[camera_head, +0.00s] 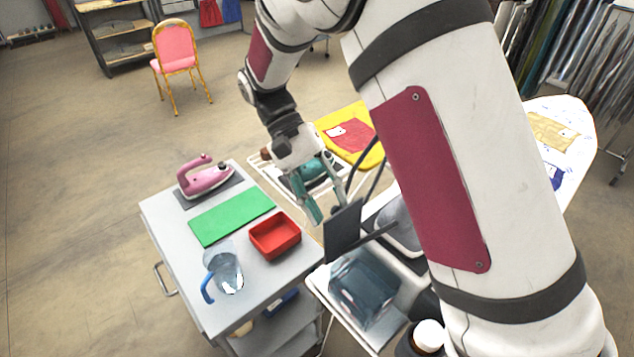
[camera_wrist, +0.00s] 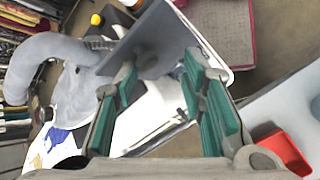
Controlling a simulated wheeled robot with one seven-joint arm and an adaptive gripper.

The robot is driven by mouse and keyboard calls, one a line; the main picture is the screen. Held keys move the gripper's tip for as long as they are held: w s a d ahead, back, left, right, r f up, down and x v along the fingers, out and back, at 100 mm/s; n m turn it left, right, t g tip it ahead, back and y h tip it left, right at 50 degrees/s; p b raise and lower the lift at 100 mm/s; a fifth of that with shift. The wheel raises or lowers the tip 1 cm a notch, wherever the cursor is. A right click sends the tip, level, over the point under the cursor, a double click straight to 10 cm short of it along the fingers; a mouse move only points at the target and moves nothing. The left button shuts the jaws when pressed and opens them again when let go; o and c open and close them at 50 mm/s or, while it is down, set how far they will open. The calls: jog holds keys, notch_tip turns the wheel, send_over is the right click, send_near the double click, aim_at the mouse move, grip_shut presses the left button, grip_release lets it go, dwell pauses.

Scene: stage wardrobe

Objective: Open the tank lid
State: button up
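A clear blue-grey tank (camera_head: 364,286) sits on a white stand in the head view, low and right of centre. A flat dark grey plate (camera_head: 343,231), which looks like the tank lid, stands steeply tilted above the tank's back edge. The plate (camera_wrist: 168,35) also shows just beyond my fingers in the wrist view. My gripper (camera_head: 326,211) has teal fingers spread apart with nothing held between them. The fingertips (camera_wrist: 158,68) are close to the plate; I cannot tell whether they touch it. My arm hides part of the area right of the tank.
A grey cart (camera_head: 168,235) at left holds a pink iron (camera_head: 203,178), a green mat (camera_head: 231,217), a red tray (camera_head: 275,252) and a clear jug (camera_head: 227,272). A grey hose (camera_wrist: 40,55) curves beside my gripper. Open floor lies farther left.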

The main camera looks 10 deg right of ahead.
jog(key=v, duration=1.1)
jog(key=shift+w+r, duration=0.2)
jog(key=shift+a, duration=0.1)
jog(key=s+d+r+n+t+y, duration=0.1)
jog(key=s+d+r+t+y, duration=0.4)
jog(key=s+d+r, duration=0.45)
jog(key=s+d+f+n+t, duration=0.1)
jog(key=s+d+t, duration=0.6)
jog(key=s, duration=0.3)
jog(key=shift+s+d+t, duration=0.4)
jog(key=shift+t, duration=0.2)
jog(key=shift+f, duration=0.1)
jog(key=shift+c, duration=0.4)
